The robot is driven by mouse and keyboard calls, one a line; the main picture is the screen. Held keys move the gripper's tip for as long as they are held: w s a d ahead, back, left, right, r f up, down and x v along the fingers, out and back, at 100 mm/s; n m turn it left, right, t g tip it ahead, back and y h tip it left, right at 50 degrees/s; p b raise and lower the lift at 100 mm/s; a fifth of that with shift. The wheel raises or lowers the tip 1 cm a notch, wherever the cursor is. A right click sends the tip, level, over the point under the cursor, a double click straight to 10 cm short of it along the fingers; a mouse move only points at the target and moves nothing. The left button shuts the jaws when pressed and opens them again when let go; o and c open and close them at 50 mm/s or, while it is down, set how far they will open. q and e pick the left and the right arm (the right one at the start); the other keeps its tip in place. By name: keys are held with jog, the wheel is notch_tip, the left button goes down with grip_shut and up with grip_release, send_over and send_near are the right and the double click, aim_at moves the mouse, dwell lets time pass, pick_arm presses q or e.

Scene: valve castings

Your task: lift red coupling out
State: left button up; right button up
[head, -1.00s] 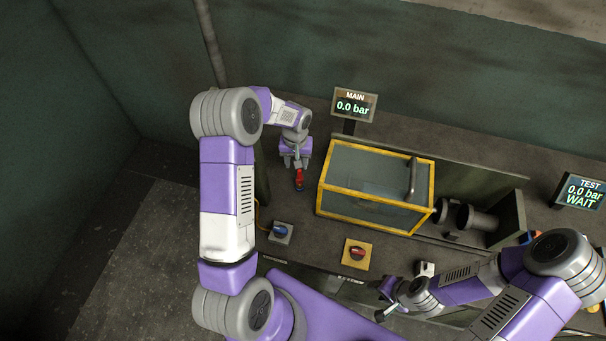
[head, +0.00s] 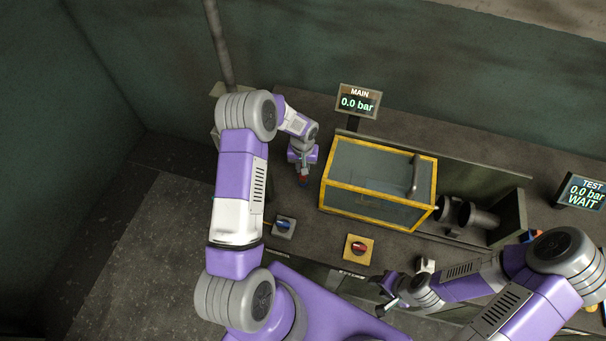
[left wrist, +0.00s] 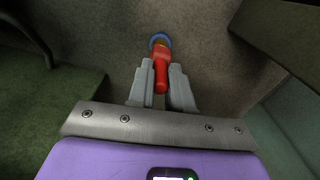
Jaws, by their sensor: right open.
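The red coupling (head: 303,181) stands at the left part of the bench, left of the yellow-framed box, mostly covered by my left gripper (head: 302,171) in the head view. In the left wrist view the red coupling (left wrist: 161,78) lies between the two grey fingers of my left gripper (left wrist: 162,66) and fills the gap between them. Its far end shows a yellow band and a blue ring against the dark surface. My right gripper (head: 383,293) is open near the bench's front edge, with no object seen in it.
A yellow-framed clear box (head: 324,194) with a handle stands right of the coupling. A blue knob (head: 284,225) and a red knob on a yellow plate (head: 358,248) sit in front. The MAIN display (head: 359,101) and TEST display (head: 584,192) both read 0.0 bar.

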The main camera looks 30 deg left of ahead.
pick_arm(q)
grip_shut()
jog(key=shift+r, duration=0.1)
notch_tip(320, 180, up, 10)
jog(key=shift+b, duration=0.4)
dwell(0.3)
